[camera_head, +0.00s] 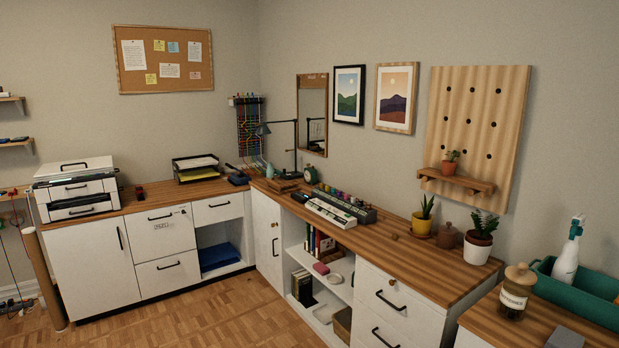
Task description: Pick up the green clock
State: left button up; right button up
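A small round green clock (311,174) stands on the wooden desktop (410,262) near the corner, close to the back wall. It is small and far off, so its face is hard to make out. The black desk lamp (294,150) stands just to its left, and a keyboard-like device (331,212) lies in front of it to the right. Neither of my grippers is in view.
Potted plants (479,238) stand along the desk's right part. A jar (516,291) and a green caddy with a spray bottle (566,262) are at the lower right. A printer (76,188) stands at left. The wooden floor (215,325) in front is clear.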

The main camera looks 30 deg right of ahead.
aim_at(312, 174)
jog(key=i+l+z, duration=0.2)
jog(key=i, duration=0.2)
jog(key=i+l, duration=0.15)
jog(key=i, duration=0.3)
jog(key=i+l+u, duration=0.1)
jog(key=i, duration=0.4)
jog(key=i+l, duration=0.2)
jog(key=i, duration=0.25)
jog(key=i+l, duration=0.15)
jog(key=i, duration=0.35)
jog(key=u, duration=0.05)
